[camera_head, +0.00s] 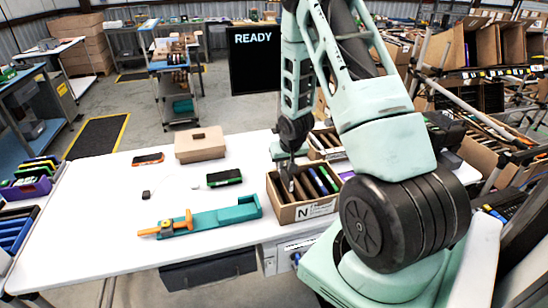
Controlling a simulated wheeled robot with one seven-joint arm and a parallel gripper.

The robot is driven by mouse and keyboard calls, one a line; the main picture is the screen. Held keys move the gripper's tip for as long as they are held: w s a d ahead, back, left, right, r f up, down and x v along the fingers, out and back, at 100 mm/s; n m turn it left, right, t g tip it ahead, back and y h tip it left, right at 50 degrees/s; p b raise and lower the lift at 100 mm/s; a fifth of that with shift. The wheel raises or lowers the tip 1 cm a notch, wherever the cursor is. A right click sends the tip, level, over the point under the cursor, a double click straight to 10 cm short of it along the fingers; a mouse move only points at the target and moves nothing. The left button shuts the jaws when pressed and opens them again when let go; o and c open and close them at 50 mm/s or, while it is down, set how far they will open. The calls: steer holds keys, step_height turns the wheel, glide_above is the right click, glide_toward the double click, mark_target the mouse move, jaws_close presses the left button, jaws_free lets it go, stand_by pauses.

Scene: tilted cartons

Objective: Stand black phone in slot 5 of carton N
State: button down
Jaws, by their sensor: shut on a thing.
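Carton N (303,212) is an open brown box, tilted, near the right end of the white table, with a label marked N on its front.
A teal tray (232,214) with an orange-handled tool (170,227) lies left of the carton. Another carton (326,145) stands behind carton N. The table's left front is clear.

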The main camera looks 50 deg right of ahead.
steer(key=shift+w, duration=0.15)
steer(key=shift+f+b, duration=3.85)
steer(key=shift+f, duration=1.05)
steer(key=shift+f, duration=0.3)
steer(key=c, duration=1.3)
jaws_free()
steer(key=shift+c, duration=0.2)
steer(key=b+v, duration=0.1)
steer(key=v, duration=1.6)
steer(key=shift+a+r, duration=0.15)
